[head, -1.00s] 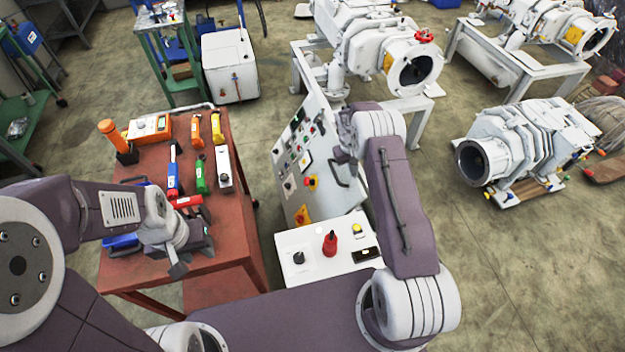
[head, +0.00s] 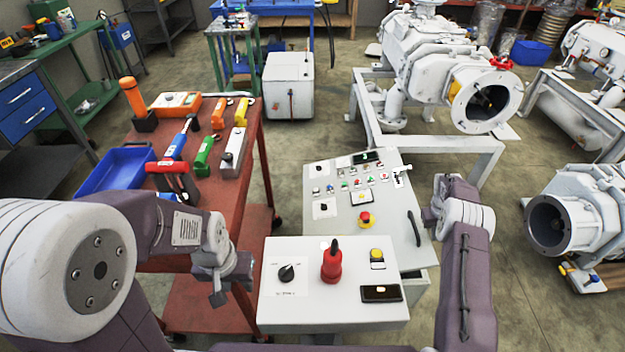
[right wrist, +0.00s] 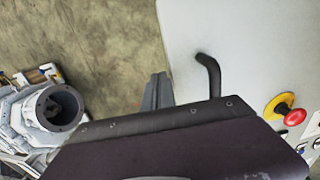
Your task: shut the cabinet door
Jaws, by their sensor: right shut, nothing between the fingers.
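The cabinet door (head: 345,215) is a pale grey panel with buttons, a yellow-and-red emergency stop and a dark bar handle (head: 413,228) near its right edge. In the right wrist view the door (right wrist: 185,40) fills the upper right, with its handle (right wrist: 208,72) at its lower part. My right gripper (head: 430,218) is just right of the handle; its shut, empty fingers show in the right wrist view (right wrist: 157,92), left of the handle and beside the door's edge. Whether they touch the door is unclear. My left gripper (head: 230,285) hangs left of the console; its finger gap is unclear.
A white console (head: 315,310) with a red knob stands in front of the door. A red table (head: 245,165) with tools and a blue tray is at left. White pumps (head: 425,80) stand behind and at right. Open floor lies between the cabinet and the right-hand pump.

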